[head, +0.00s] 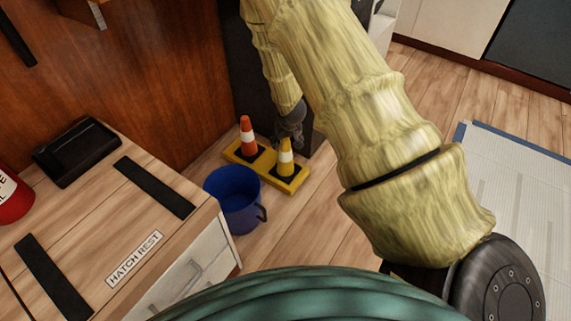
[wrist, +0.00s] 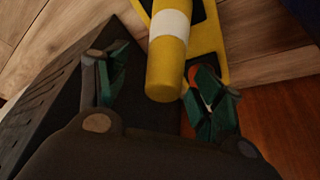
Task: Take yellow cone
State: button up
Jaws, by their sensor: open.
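The yellow cone (head: 285,158) with a white band stands on the right part of a yellow holder (head: 266,170) on the floor in the head view. In the wrist view the yellow cone (wrist: 168,50) points its tip toward my gripper (wrist: 158,95), and its tip lies between the two green-padded fingers. The fingers are open and I see no clear contact with the cone. In the head view my gripper (head: 290,128) is small and dark, just above and right of the cone. An orange cone (head: 248,138) with a white band stands on the holder's left part.
A blue bucket (head: 235,199) stands in front of the holder. A wooden-topped cabinet (head: 165,232) marked "HATCH REST" fills the lower left. A dark panel (head: 243,70) rises behind the cones. Wooden floor (head: 320,225) is clear to the right of the bucket.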

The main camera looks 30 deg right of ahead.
jog(key=b+x, duration=0.1)
jog(key=x, duration=0.2)
jog(key=shift+a+f+b, duration=0.15)
jog(key=shift+f+b, duration=0.05)
jog(key=shift+b, duration=0.15)
jog(key=shift+r, duration=0.1)
grip_shut()
